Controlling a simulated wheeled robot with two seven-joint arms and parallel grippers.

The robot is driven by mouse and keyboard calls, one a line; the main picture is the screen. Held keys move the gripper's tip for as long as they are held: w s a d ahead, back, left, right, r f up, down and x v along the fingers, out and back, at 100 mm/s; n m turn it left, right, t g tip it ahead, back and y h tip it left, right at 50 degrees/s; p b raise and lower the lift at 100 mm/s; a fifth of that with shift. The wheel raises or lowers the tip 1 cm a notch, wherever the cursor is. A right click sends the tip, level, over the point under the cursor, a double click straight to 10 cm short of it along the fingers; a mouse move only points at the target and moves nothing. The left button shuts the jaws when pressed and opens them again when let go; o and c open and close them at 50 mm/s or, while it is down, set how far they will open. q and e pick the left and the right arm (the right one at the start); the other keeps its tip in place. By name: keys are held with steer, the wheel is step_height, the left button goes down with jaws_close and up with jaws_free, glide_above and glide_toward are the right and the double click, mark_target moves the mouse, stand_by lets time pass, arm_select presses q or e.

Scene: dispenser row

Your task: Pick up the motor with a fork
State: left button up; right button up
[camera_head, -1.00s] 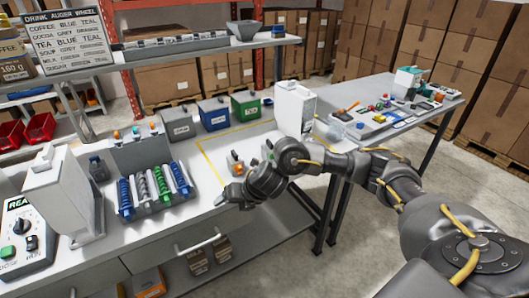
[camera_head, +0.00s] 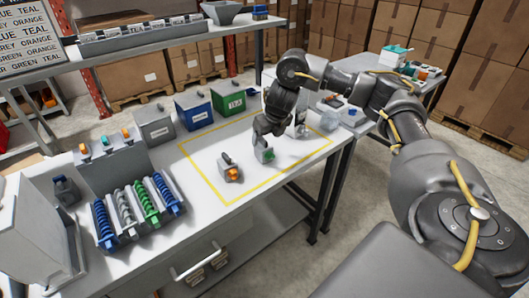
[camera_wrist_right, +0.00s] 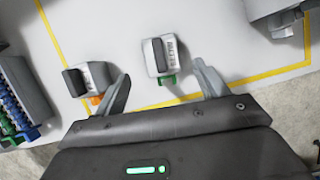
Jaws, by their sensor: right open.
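Two small grey motors stand on the white bench inside a yellow outline. One motor has an orange end piece (camera_head: 229,171); it also shows in the wrist view (camera_wrist_right: 92,75), left of the fingers. The other motor has a green end piece (camera_head: 263,154); in the wrist view (camera_wrist_right: 160,56) it lies between the open fingertips, with no contact visible. My left gripper is out of view.
Grey (camera_head: 155,125), blue (camera_head: 194,107) and green (camera_head: 229,97) bins stand behind the outline. A rack of coloured augers (camera_head: 138,205) stands to the left. A grey-white unit (camera_wrist_right: 268,14) is at the wrist view's upper right. Bare bench surrounds the motors.

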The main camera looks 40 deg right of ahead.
mark_target(266, 141)
steer(key=w+f, duration=0.2)
steer(key=shift+f, duration=0.4)
steer(key=shift+s+d, duration=0.2)
steer(key=shift+s+f+b, duration=0.1)
steer(key=shift+f+b, duration=0.05)
steer(key=shift+b, duration=0.15)
steer(key=b+x, duration=0.1)
steer(key=x, duration=0.3)
steer(key=shift+w+d+f, duration=0.1)
steer(key=shift+w+f, duration=0.2)
steer(key=shift+f, duration=0.05)
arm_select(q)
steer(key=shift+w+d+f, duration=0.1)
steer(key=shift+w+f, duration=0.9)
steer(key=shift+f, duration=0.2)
arm_select(e)
steer(key=shift+s+r, duration=0.1)
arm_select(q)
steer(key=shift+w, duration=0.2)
arm_select(e)
steer(key=c, duration=1.3)
